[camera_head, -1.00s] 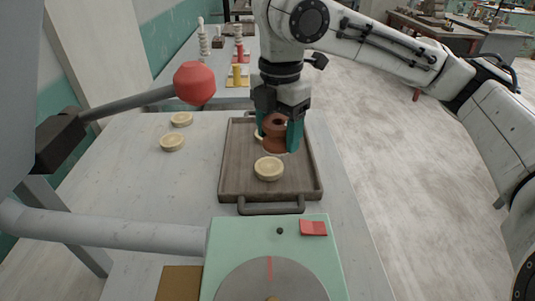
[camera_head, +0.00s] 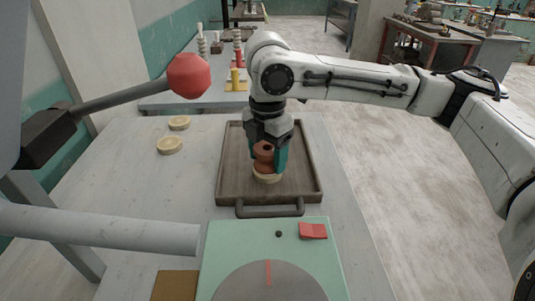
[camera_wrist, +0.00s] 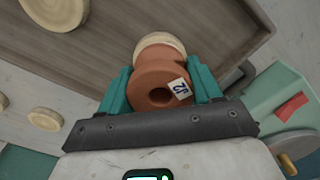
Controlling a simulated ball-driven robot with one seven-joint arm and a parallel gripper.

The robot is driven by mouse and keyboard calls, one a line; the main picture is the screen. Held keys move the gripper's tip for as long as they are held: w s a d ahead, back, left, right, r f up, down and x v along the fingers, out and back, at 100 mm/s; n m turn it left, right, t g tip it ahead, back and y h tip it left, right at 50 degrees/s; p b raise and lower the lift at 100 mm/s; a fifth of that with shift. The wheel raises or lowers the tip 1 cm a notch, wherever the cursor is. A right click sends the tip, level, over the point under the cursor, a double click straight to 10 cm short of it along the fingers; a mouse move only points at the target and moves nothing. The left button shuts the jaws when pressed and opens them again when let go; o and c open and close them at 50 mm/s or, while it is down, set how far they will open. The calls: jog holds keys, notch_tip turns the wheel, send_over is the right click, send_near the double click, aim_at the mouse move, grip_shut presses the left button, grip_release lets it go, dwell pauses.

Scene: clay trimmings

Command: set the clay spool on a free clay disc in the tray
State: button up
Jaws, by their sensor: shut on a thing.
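My gripper (camera_head: 267,160) is shut on the brown-red clay spool (camera_head: 264,153), with one teal finger on each side of it. In the wrist view the spool (camera_wrist: 152,88) shows its round hole and a small white label. The spool is over a pale clay disc (camera_head: 267,179) in the wooden tray (camera_head: 231,185); I cannot tell whether they touch. In the wrist view that disc (camera_wrist: 160,41) shows just past the spool's edge. A second disc (camera_wrist: 62,11) lies in the tray, bare; my gripper hides it in the head view.
Two more pale discs (camera_head: 170,145) (camera_head: 179,123) lie on the grey table left of the tray. A mint-green machine (camera_head: 325,265) with a round plate stands in front of the tray. A red knob on a rod (camera_head: 188,75) juts in at upper left.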

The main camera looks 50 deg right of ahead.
aim_at(268, 146)
jog(key=shift+f, duration=0.1)
jog(key=o, duration=1.2)
notch_tip(268, 146, up, 12)
jog(key=shift+r+p, duration=0.15)
jog(key=shift+p, duration=0.85)
